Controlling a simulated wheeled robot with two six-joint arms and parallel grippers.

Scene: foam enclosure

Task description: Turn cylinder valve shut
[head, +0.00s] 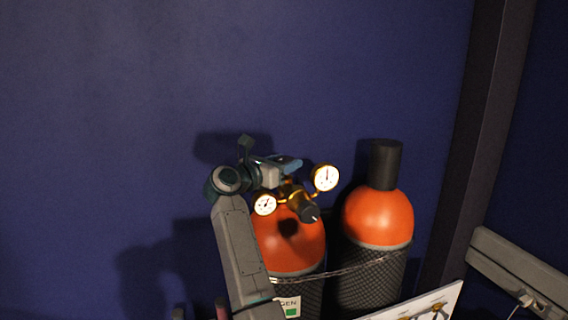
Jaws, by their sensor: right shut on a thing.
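The left gas cylinder (290,248) has an orange shoulder and a dark mesh-covered body. A brass regulator (291,192) with two round white gauges and a black knob sits at its top. My right gripper (286,164) is at the top of this cylinder, just above and behind the regulator, shut on the cylinder valve. The valve itself is mostly hidden by the gripper and regulator, so its turn position cannot be seen. My left gripper is not in view.
A second orange cylinder (378,216) with a black cap stands close on the right. A chain (345,268) runs across both cylinders. A dark blue wall is behind, with a dark post (486,120) and a grey rail (515,272) at right. A white board (448,298) is at lower right.

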